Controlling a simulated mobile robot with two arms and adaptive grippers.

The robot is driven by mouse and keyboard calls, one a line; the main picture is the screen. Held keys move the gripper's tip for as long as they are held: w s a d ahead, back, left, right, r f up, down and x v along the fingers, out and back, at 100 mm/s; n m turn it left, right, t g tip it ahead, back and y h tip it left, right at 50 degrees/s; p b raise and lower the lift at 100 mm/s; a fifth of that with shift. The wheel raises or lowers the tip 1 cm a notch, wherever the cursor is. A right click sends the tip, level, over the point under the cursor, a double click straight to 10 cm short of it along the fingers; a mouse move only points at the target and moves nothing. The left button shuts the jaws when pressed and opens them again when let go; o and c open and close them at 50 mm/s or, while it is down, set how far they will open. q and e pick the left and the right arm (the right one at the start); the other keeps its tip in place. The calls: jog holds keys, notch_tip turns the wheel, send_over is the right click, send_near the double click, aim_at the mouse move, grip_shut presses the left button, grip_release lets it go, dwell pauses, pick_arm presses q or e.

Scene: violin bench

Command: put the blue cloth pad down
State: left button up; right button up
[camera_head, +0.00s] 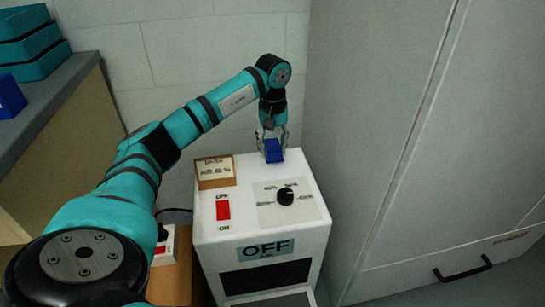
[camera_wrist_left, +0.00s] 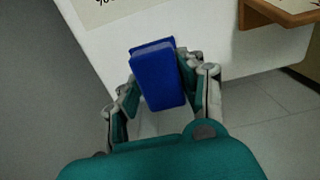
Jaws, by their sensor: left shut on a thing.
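The blue cloth pad (camera_head: 273,150) is held in my left gripper (camera_head: 272,146) at the back edge of a white machine's top. In the left wrist view the pad (camera_wrist_left: 158,76) sits between the two fingers of my left gripper (camera_wrist_left: 160,88), which are shut on its sides. The white machine (camera_wrist_left: 205,42) lies beyond the pad there. I cannot tell whether the pad touches the machine's top. My right gripper is not in view.
The white machine (camera_head: 213,256) has a red switch (camera_head: 223,209), a black knob (camera_head: 286,196), an "OFF" display (camera_head: 265,249) and a small wooden box (camera_head: 215,172) on top. A grey cabinet (camera_head: 420,130) stands close at right. A second blue block (camera_head: 10,97) lies on the left counter.

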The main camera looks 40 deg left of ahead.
aim_at(273, 155)
pick_arm(q)
notch_tip(273, 155, down, 4)
jog(key=shift+r+b, duration=0.25)
jog(key=shift+b, duration=0.55)
jog(key=shift+r, duration=0.15)
jog(key=o, duration=1)
